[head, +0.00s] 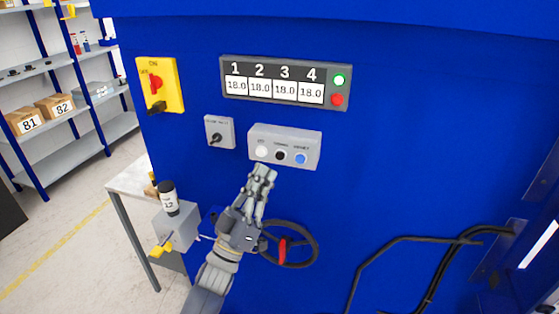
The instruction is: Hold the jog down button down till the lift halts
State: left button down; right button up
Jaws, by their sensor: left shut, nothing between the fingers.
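A grey button box (312,150) on the blue machine front carries a white button (261,152), a black button (280,155) and a blue button (301,158) in a row. The small labels above them are too blurred to read surely, so I cannot tell which is the jog down button. My left gripper (264,171) is shut and empty. Its fingertips are at the lower edge of the box, just below the white and black buttons. I cannot tell whether they touch the box. All three buttons are uncovered. My right gripper is not in view.
A display panel (245,104) above reads 18.0 under each number, with a bright green lamp (339,80) and a red one (337,99). A key switch (219,132), yellow switch (160,85) and handwheel (316,248) surround the box. Black cables (400,240) run lower right.

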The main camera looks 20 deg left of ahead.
aim_at(280, 156)
pick_arm(q)
jog(key=w+b, duration=0.1)
jog(key=w, duration=0.3)
jog(key=shift+w+d+b, duration=0.1)
jog(key=shift+w+b, duration=0.25)
jog(key=shift+w, duration=0.05)
dwell(0.4)
jog(key=shift+w, duration=0.1)
dwell(0.7)
jog(key=shift+w, duration=0.3)
